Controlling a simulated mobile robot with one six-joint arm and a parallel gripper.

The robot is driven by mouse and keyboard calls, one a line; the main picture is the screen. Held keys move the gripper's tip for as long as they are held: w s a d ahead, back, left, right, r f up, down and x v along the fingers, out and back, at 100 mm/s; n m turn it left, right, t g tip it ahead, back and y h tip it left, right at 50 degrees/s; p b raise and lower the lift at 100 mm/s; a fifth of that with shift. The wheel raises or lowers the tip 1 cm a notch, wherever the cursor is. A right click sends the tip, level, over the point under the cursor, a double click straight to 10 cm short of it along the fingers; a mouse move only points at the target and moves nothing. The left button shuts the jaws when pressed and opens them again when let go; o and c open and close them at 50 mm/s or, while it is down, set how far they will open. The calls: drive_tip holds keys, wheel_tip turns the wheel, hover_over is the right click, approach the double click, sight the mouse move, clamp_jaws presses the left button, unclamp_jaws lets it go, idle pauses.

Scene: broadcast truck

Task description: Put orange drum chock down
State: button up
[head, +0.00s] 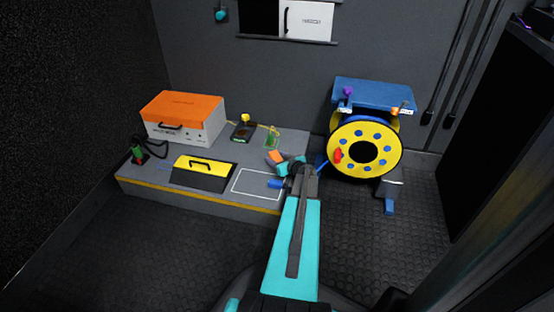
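The orange drum chock (275,157) shows as a small orange block at the end of my gripper (281,162), over the right part of the low grey platform (222,198). My gripper appears shut on it; the fingers are small and partly hidden by my wrist. The chock looks held above the platform, though its exact height cannot be told. A white outlined rectangle (240,190) is marked on the platform, left of and nearer than the chock. A blue piece (276,184) shows at the rectangle's right edge, beside my wrist.
A yellow cable drum (341,139) stands right of my arm under a blue shelf (375,93), with a blue foot (389,206) below. An orange-topped case (183,106), a yellow-and-black box (207,164) and a green-and-black item (137,154) occupy the platform's left. The outlined rectangle's inside looks clear.

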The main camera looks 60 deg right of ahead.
drive_tip(key=shift+r+p, duration=0.2)
drive_tip(key=shift+p, duration=0.15)
drive_tip(key=shift+p+v, duration=1.4)
drive_tip(key=shift+v, duration=4.55)
